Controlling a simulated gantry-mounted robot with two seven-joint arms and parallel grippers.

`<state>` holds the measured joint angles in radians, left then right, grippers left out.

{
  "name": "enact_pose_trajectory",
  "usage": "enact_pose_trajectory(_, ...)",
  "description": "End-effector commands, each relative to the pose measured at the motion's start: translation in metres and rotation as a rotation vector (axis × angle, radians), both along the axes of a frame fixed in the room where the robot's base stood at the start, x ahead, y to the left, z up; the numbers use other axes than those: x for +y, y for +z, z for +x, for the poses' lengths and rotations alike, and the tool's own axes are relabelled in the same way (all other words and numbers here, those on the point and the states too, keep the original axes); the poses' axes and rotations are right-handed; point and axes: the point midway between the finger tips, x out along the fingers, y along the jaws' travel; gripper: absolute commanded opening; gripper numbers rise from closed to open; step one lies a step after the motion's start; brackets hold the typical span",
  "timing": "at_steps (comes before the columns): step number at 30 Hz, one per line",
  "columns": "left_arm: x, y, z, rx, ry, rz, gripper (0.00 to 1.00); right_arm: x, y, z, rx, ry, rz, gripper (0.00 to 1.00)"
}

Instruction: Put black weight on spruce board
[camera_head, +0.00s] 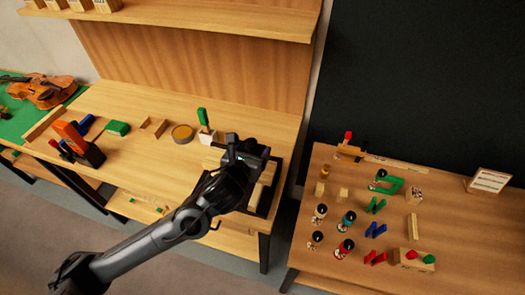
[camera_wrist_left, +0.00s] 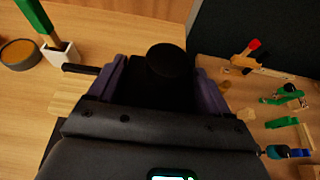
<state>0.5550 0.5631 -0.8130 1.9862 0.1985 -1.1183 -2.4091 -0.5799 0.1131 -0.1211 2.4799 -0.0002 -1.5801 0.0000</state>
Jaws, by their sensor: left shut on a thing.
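My left gripper (camera_head: 250,150) is above the right end of the wooden bench. In the left wrist view, its two purple-grey fingers (camera_wrist_left: 163,85) are shut on the black weight (camera_wrist_left: 165,60), a dark block with a round knob on top. In the head view the weight is hard to tell from the dark gripper. A pale wooden board (camera_head: 212,160), likely the spruce board, lies on the bench just left of and below the gripper. Its edge shows in the left wrist view (camera_wrist_left: 68,97); the rest is hidden by the gripper. My right gripper is not in view.
A white holder with a green-handled tool (camera_head: 207,136) and a round tin (camera_head: 183,133) stand left of the gripper. A dark-edged tray (camera_head: 254,208) lies under it. A second table (camera_head: 340,260) with clamps and small parts stands to the right, across a gap.

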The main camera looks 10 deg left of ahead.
Motion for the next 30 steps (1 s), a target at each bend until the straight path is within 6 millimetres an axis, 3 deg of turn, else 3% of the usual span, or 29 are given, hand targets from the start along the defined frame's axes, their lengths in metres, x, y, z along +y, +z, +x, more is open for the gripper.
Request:
enact_pose_trajectory(6, 0.032, -0.017, 0.015, -0.006, 0.002, -0.004, 0.0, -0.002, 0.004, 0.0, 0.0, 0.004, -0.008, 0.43)
enact_pose_trajectory(12, 0.047, -0.027, 0.023, -0.008, -0.001, -0.004, 0.0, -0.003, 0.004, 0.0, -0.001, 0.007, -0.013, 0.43)
enact_pose_trajectory(20, 0.05, -0.033, 0.025, -0.009, -0.002, -0.005, 0.0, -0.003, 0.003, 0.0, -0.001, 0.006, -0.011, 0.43)
enact_pose_trajectory(30, 0.05, -0.067, 0.024, -0.008, -0.002, -0.004, 0.0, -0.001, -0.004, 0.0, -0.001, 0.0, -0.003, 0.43)
